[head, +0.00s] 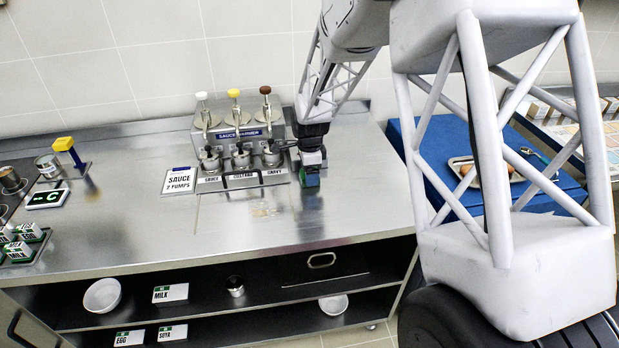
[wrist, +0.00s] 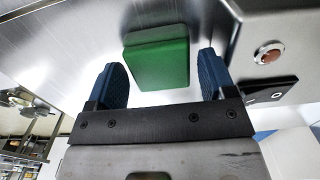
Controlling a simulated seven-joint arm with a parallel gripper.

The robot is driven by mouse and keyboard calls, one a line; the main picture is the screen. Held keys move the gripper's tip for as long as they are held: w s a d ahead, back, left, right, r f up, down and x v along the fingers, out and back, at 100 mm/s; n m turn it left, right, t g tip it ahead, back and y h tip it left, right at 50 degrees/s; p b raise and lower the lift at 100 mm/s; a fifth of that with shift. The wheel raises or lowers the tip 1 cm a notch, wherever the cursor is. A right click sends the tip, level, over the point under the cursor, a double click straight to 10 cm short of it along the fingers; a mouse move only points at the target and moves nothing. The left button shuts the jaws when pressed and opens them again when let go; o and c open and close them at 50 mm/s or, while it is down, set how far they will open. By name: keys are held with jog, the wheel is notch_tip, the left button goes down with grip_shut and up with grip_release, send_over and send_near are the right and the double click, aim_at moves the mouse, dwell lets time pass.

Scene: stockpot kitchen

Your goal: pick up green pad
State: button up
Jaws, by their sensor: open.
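The green pad (wrist: 157,58) is a small block in the wrist view, lying on the steel counter. My gripper (wrist: 162,72) is open, with one blue finger on each side of the pad's near part; a gap shows at both sides. The pad's far part extends past the fingertips. In the head view my gripper (head: 311,174) points down at the counter, just right of the sauce dispenser. A little green shows at its tips there; the fingers mostly hide the pad. I cannot tell how far the fingers are above the counter.
The sauce dispenser (head: 236,127) with three pumps stands close left of my gripper. A sauce card (head: 180,181) lies further left. The steel counter (head: 352,205) is clear in front and to the right. A blue table with a tray (head: 484,168) adjoins on the right.

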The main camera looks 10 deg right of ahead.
jog(key=shift+f, duration=0.6)
jog(key=shift+c, duration=0.2)
jog(key=c, duration=0.7)
jog(key=shift+r, duration=0.15)
jog(key=shift+r, duration=0.85)
jog(key=shift+s+r, duration=0.3)
jog(key=shift+r, duration=0.5)
jog(key=s, duration=0.5)
jog(key=s+r, duration=0.1)
jog(key=s, duration=0.9)
jog(key=shift+s+d+r, duration=0.2)
jog(key=shift+d, duration=0.2)
